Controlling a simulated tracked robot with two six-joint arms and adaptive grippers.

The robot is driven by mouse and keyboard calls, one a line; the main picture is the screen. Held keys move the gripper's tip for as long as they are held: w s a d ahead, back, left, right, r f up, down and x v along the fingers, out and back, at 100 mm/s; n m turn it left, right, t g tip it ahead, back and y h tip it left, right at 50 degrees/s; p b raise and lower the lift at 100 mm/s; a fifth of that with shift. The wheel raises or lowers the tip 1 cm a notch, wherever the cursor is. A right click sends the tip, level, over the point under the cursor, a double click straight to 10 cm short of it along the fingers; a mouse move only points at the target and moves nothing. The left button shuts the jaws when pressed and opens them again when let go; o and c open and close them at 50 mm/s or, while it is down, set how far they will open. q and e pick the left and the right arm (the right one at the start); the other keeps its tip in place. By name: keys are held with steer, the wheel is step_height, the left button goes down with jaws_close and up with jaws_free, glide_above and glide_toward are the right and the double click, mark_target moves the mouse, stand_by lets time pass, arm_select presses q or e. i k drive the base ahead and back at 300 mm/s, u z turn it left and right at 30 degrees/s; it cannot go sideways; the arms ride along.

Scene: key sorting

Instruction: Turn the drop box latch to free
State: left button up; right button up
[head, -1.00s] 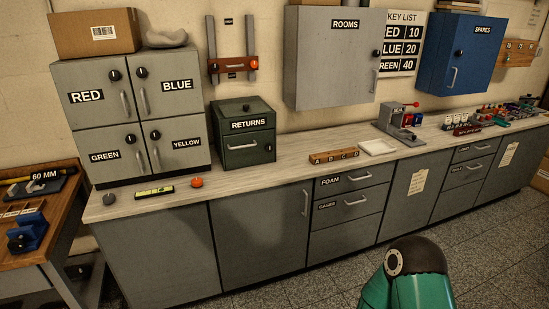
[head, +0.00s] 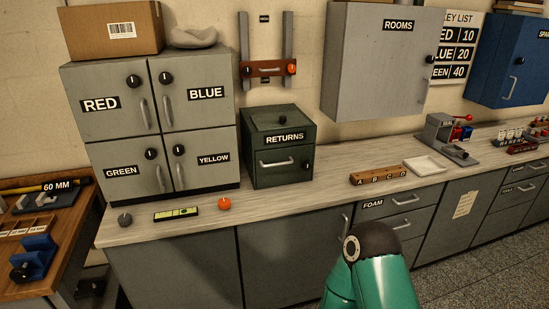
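The dark green drop box labelled RETURNS (head: 268,165) stands on the counter in the head view, right of the grey key cabinets. Its front has a silver handle (head: 277,164) and a small black knob (head: 308,164) at the right edge. Another dark knob (head: 282,120) is on its top. Which of these is the latch, and how it is set, I cannot tell. A teal link of my own arm shows at the bottom; neither gripper is in view.
Grey cabinets with black knobs (head: 165,77) stand left of the box. An orange button (head: 224,204) and a yellow-green level (head: 176,214) lie on the counter (head: 330,200) in front. A wooden A-B-C-D block (head: 378,177) is to the right. The counter directly before the box is clear.

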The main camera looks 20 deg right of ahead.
mark_target(307, 166)
steer(key=z, duration=0.05)
steer(key=i, duration=0.95)
steer(key=z, duration=0.35)
